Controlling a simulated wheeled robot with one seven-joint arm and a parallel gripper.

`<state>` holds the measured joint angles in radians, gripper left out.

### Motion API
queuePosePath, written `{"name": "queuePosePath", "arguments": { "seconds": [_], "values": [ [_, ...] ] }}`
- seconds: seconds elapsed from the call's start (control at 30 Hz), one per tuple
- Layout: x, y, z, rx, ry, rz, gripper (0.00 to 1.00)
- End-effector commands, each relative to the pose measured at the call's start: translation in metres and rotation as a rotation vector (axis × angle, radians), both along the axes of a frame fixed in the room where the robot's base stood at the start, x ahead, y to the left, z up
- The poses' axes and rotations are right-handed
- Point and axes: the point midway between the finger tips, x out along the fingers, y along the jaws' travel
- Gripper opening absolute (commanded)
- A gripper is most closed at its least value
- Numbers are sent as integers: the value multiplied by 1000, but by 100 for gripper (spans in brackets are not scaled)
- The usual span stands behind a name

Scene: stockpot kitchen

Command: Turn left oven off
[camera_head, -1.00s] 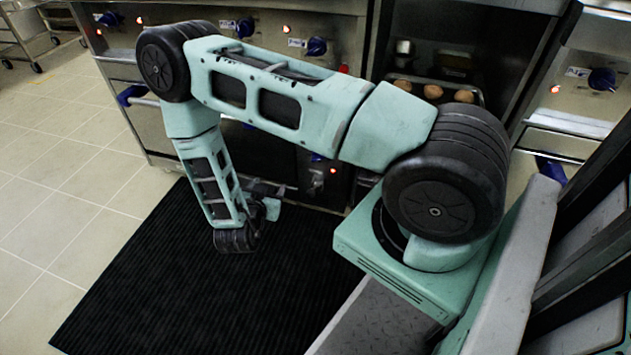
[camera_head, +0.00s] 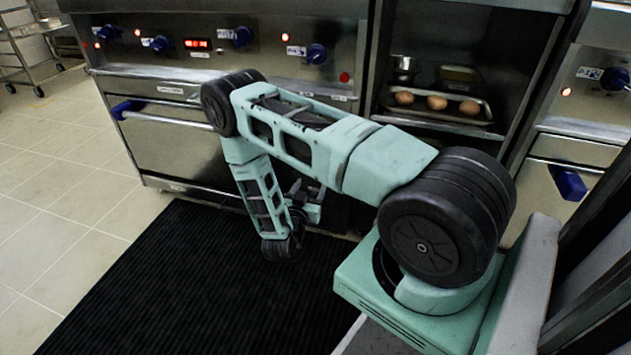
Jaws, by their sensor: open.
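The left oven (camera_head: 165,148) is a steel unit behind my arm, with a door that looks shut and a blue-ended handle (camera_head: 125,108). Its front panel carries several blue knobs, including a left knob (camera_head: 110,33), a second knob (camera_head: 160,44), a third knob (camera_head: 243,36) and a right knob (camera_head: 317,53). Small red lights glow beside knobs, and a display (camera_head: 198,44) shows red digits. My gripper (camera_head: 309,203) is open, low in front of the units, below the panel and apart from the knobs. My arm partly hides it and the oven front.
An open compartment to the right holds a tray (camera_head: 440,112) with brown round items. Another unit with a blue knob (camera_head: 614,79) and a blue-ended handle (camera_head: 568,183) stands at far right. A black mat (camera_head: 180,290) covers the floor; a metal cart (camera_head: 40,60) is far left.

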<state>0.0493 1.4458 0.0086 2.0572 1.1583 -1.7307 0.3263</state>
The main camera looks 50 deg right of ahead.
Motion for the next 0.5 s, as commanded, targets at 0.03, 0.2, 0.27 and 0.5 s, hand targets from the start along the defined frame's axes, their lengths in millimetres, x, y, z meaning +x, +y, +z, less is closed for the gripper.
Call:
{"name": "queuePosePath", "arguments": {
  "seconds": [0.03,0.2,0.27,0.5],
  "values": [
    [4,-11,-3,-1,-4,-4,58],
    [15,-37,-2,0,-3,-3,58],
    [18,-43,-2,1,-2,-2,58],
    [23,-56,-1,1,0,0,58]
  ]
}}
